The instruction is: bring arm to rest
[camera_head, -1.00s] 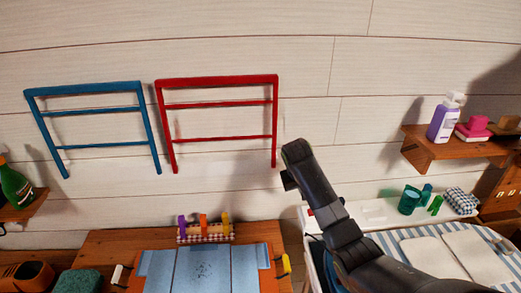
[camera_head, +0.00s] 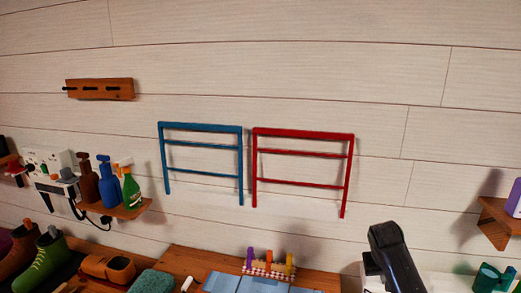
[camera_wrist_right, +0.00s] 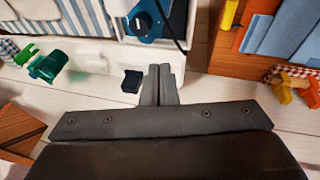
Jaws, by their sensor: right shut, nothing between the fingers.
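My right arm (camera_head: 395,258) shows as a dark link at the bottom right of the head view, in front of the plank wall. In the right wrist view my right gripper (camera_wrist_right: 158,84) is shut, its two grey fingers together with nothing between them. It is over a pale surface, apart from the small dark block (camera_wrist_right: 132,81) to its left. My left gripper is in neither view.
A blue rack (camera_head: 202,127) and a red rack (camera_head: 303,134) hang on the wall. A shelf (camera_head: 130,209) with bottles is at left, another (camera_head: 495,222) at right. Green cups (camera_head: 487,277) stand below it. A wooden table (camera_head: 190,262) holds blue cloth. The wall's upper part is mostly clear.

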